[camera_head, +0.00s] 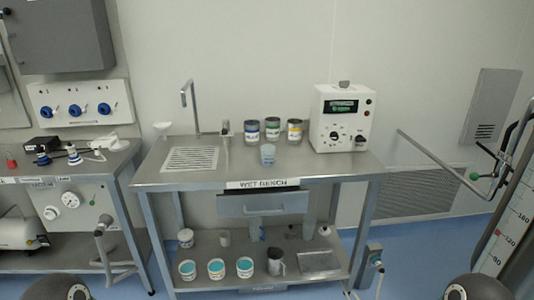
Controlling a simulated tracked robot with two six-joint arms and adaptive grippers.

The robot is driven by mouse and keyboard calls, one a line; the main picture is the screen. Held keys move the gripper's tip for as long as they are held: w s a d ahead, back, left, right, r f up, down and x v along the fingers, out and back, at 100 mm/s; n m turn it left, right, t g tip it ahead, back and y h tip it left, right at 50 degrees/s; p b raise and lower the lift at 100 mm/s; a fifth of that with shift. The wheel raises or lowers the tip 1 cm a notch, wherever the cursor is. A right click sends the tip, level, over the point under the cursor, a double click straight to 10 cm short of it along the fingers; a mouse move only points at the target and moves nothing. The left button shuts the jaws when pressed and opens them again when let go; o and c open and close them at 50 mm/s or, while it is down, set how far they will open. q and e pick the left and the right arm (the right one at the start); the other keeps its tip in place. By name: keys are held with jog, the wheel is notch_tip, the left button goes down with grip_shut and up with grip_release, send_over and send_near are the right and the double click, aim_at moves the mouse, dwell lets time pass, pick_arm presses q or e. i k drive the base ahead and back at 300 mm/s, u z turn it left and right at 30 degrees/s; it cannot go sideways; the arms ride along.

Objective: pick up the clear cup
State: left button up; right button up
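A clear, slightly bluish cup (267,154) stands upright on the steel top of the wet bench (330,170), near the middle and towards the front edge. It looks empty, but it is too small to be sure. Neither gripper is in view. Only dark rounded parts of my own arms show at the bottom left and bottom right corners, well apart from the cup.
Several labelled cans (273,129) stand behind the cup, and a white instrument (342,118) stands right of it. A tap (188,95) and drain grate (190,159) are at left. White tubs (217,268) and a metal jug (276,261) sit on the lower shelf.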

aim_at(268, 156)
jog(key=u, duration=0.05)
jog(key=i, duration=0.6)
jog(key=z, duration=0.2)
jog(key=k, duration=0.8)
jog(key=u, duration=0.05)
jog(key=i, duration=0.9)
jog(key=u, duration=1)
